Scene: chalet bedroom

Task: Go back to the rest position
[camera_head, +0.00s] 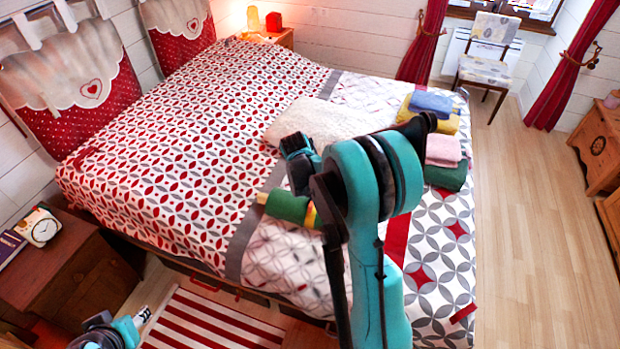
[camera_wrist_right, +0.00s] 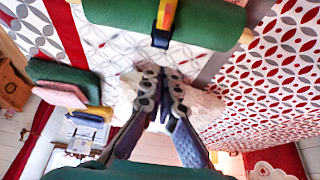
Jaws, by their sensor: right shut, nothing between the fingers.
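My right arm reaches up over the bed in the head view, its teal and black links covering part of the bedspread. My right gripper (camera_wrist_right: 163,75) shows in the wrist view with its fingers together and nothing between them. It is near a green roll with a yellow band (camera_wrist_right: 200,18), but I cannot tell the exact gap. The green roll (camera_head: 286,206) lies on the bed (camera_head: 165,160), partly hidden by my arm in the head view. Part of my left arm shows at the bottom left of the head view; its gripper fingers do not show.
A pale cushion (camera_head: 318,122) lies mid-bed. Folded towels, including a blue one (camera_head: 431,103), a pink one (camera_head: 443,150) and a green one (camera_head: 446,176), lie near the bed's right edge. Wooden floor (camera_head: 535,200) is clear at right.

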